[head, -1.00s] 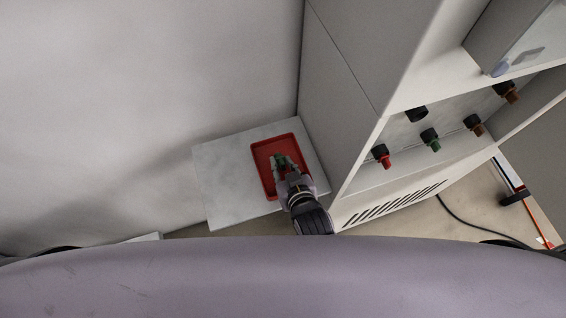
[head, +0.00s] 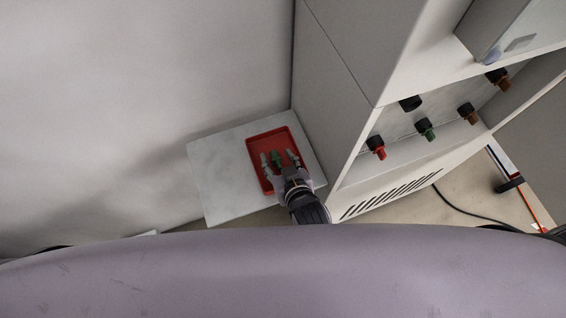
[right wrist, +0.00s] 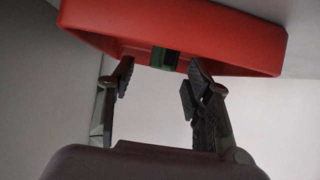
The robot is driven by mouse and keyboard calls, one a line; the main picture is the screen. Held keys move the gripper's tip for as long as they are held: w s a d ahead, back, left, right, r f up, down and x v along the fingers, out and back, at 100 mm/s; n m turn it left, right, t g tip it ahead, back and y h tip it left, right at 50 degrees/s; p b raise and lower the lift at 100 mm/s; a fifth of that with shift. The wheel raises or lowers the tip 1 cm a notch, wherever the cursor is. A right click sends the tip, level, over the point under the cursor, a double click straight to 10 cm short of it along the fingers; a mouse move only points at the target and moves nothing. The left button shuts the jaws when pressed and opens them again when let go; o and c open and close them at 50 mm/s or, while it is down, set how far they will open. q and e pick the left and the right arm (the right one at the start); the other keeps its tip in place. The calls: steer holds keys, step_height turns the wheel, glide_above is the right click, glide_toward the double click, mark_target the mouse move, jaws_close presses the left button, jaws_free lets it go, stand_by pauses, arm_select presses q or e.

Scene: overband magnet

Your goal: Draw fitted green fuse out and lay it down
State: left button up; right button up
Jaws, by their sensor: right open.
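A green fuse (head: 277,158) lies in the red tray (head: 267,141). My right gripper (head: 278,156) is open, with one finger on each side of the fuse and gaps between. In the right wrist view the fuse (right wrist: 165,58) shows as a dark green block against the red tray (right wrist: 230,38), beyond the open fingertips (right wrist: 159,72). An empty black holder (head: 410,103) is in the cabinet's upper row. Another green fuse (head: 427,132) sits in a holder in the lower row. My left gripper is not in view.
The tray stands on a pale shelf (head: 215,180) beside the grey cabinet (head: 335,95). A red fuse (head: 379,152) and brown fuses (head: 468,116) are fitted in the open cabinet. The shelf's left part is bare. A dark cable (head: 460,211) lies on the floor.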

steer(key=v, duration=1.1)
steer(key=shift+s+r, duration=0.2)
steer(key=shift+s, duration=0.15)
steer(key=shift+d, duration=0.1)
